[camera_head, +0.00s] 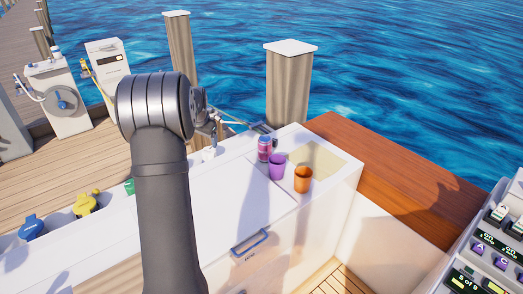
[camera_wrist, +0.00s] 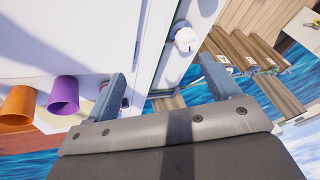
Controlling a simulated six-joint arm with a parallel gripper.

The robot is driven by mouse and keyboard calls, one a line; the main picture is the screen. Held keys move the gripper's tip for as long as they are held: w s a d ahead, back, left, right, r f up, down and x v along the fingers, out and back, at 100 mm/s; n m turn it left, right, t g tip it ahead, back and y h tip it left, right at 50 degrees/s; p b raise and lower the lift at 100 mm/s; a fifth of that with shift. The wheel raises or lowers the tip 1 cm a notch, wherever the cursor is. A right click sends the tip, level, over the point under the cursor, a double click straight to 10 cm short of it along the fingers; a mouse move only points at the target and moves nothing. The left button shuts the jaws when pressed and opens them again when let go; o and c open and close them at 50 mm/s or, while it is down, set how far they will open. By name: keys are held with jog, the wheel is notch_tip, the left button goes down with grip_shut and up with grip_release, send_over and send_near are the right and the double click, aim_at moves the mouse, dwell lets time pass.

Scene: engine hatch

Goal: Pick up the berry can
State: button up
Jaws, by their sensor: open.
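The berry can (camera_head: 264,149), pink and dark purple, stands upright on the white counter in the head view, just behind a purple cup (camera_head: 277,167). My gripper shows in the wrist view (camera_wrist: 162,68) with its two blue-grey fingers spread apart and nothing between them. In the head view my arm hides most of the gripper, which is left of the can and apart from it. In the wrist view the can is mostly hidden behind the left finger, beside the purple cup (camera_wrist: 63,96).
An orange cup (camera_head: 303,179) stands right of the purple cup, near a beige recessed panel (camera_head: 322,158). A white round-topped fitting (camera_wrist: 186,38) shows beyond the fingers. Control panels (camera_head: 490,245) stand at the right. The counter front (camera_head: 235,205) is clear.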

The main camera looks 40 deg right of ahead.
aim_at(265, 143)
jog(key=s+d+r+n+h, duration=0.15)
jog(key=s+d, duration=0.35)
jog(key=d, duration=0.5)
jog(key=s+d+r+n+h, duration=0.1)
jog(key=s+d+n, duration=0.1)
jog(key=s+d, duration=0.6)
jog(key=shift+t, duration=0.3)
jog(key=x, duration=0.6)
jog(key=w+x, duration=0.1)
jog(key=x, duration=0.5)
jog(key=r+x, duration=0.1)
jog(key=x, duration=0.5)
jog(key=shift+w+d+f, duration=0.3)
jog(key=shift+w+d, duration=0.05)
jog(key=shift+w, duration=0.1)
jog(key=shift+r, duration=0.1)
jog(key=c, duration=1.3)
